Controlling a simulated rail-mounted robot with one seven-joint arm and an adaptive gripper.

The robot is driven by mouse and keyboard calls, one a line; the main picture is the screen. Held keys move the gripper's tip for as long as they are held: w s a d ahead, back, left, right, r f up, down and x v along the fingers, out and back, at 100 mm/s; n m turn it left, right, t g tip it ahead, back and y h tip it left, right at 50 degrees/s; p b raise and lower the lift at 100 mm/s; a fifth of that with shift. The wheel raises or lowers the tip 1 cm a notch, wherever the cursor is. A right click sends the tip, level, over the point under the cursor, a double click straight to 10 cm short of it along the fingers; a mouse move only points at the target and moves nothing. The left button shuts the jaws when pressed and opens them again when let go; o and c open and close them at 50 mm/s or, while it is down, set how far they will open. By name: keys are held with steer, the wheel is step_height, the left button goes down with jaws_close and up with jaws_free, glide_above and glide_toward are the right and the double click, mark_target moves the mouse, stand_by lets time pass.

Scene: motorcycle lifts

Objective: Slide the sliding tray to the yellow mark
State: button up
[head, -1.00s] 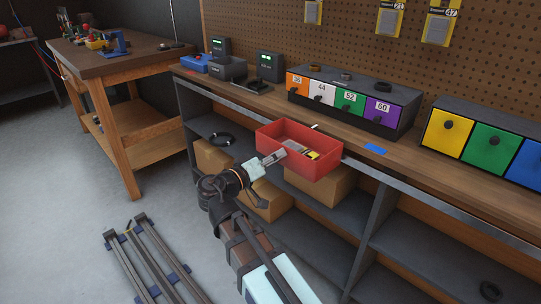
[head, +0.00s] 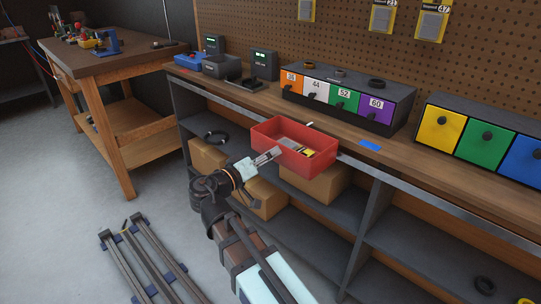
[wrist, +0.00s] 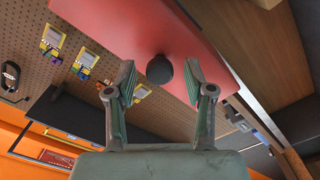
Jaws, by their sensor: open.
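The sliding tray (head: 312,164) is an open red bin at the front edge of the bench. In the wrist view its red face (wrist: 130,32) fills the upper middle, with a round black knob (wrist: 159,69) on it. My gripper (head: 279,151) is at the tray's front, left of its middle. In the wrist view my gripper (wrist: 160,72) is open, with one finger on each side of the knob and visible gaps to it. A blue mark (head: 370,145) lies on the bench right of the tray, and a small white mark (head: 310,124) behind it. I cannot make out a yellow mark.
Small items (head: 302,151) lie in the tray. Coloured drawer units (head: 345,99) stand behind it and to the right (head: 478,145). Chargers (head: 223,68) stand on the bench at left. Cardboard boxes (head: 312,183) sit on the shelf below.

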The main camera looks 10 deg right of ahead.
steer(key=v, duration=1.1)
steer(key=shift+r, duration=0.15)
